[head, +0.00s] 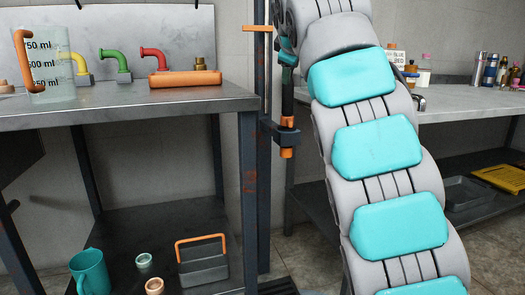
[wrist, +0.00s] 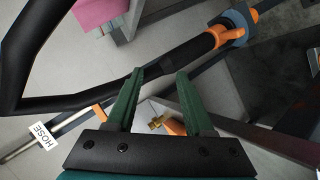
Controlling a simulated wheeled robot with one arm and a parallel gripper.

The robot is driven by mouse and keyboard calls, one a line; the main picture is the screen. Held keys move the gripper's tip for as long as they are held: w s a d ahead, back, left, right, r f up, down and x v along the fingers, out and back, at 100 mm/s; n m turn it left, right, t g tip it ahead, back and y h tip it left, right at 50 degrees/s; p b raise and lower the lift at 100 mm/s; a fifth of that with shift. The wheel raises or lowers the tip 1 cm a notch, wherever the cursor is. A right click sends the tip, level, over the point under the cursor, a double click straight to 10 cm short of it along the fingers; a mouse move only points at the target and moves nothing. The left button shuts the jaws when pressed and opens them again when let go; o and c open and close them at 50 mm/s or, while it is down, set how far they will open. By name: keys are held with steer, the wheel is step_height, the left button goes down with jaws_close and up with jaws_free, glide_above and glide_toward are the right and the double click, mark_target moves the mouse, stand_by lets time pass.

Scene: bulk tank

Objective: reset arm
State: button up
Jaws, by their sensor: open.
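In the wrist view my gripper (wrist: 159,74) is open, its two green fingers apart with nothing held between them.
A metal bench (head: 120,108) on the left carries a measuring jug (head: 46,70) and coloured pipe pieces. An upright post (head: 262,200) stands close to my arm. A second counter (head: 460,105) with bottles is at the right. A teal jug (head: 90,272) sits on the lower shelf.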

steer(key=s+d+f+m+g+h, duration=0.1)
steer(key=s+d+f+m+g, duration=0.3)
steer(key=s+f, duration=0.5)
steer(key=s+d+f+m+g, duration=0.35)
steer(key=s+d+f, duration=0.3)
steer(key=f, duration=0.55)
steer(key=s+a+f+m+g+y, duration=0.1)
steer(key=s+f+m+g, duration=0.1)
steer(key=s+f, duration=0.8)
steer(key=s+a+f+m+g, duration=0.1)
steer(key=s+f+g, duration=0.1)
steer(key=s+f, duration=0.8)
steer(key=s+a+f+m+g+y, duration=0.1)
steer(key=s+f+m+g, duration=0.3)
steer(key=s, duration=1.1)
step_height(320, 180, up, 13)
steer(key=n+t+p, duration=0.1)
steer(key=n+p, duration=0.1)
steer(key=p, duration=1.2)
steer(key=shift+s+d, duration=0.15)
steer(key=shift+d, duration=0.1)
steer(key=shift+t, duration=0.25)
